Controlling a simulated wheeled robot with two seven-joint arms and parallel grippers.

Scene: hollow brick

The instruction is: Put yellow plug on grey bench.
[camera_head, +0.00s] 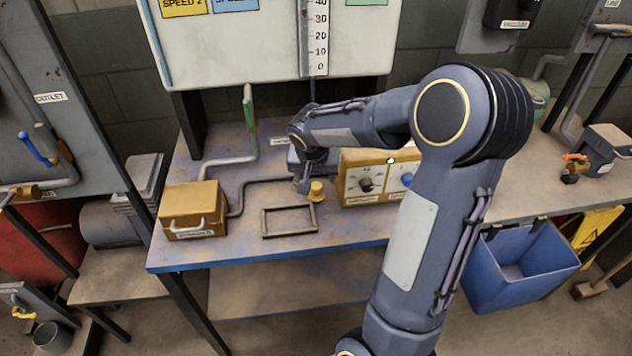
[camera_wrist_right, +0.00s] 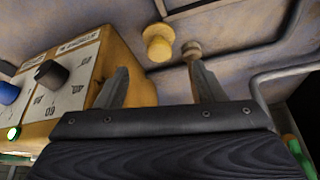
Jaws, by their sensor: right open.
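The yellow plug (camera_head: 316,190) shows on the grey bench (camera_head: 235,245), at the back right corner of a flat rectangular frame. In the right wrist view the yellow plug (camera_wrist_right: 158,43) is beyond the fingertips, between their lines. My right gripper (camera_head: 308,183) reaches down close beside the plug; its fingers are small and partly hidden in the head view. In the wrist view the right gripper (camera_wrist_right: 160,80) is open, with nothing between its fingers. I cannot tell whether a finger touches the plug. My left gripper is not in view.
A yellow control box (camera_head: 352,186) with knobs stands right of the plug. A pipe (camera_head: 240,196) ends close to the plug, left of it. A yellow box (camera_head: 193,212) stands at the bench's left. The rectangular frame (camera_head: 290,234) lies in front; the bench's front left is bare.

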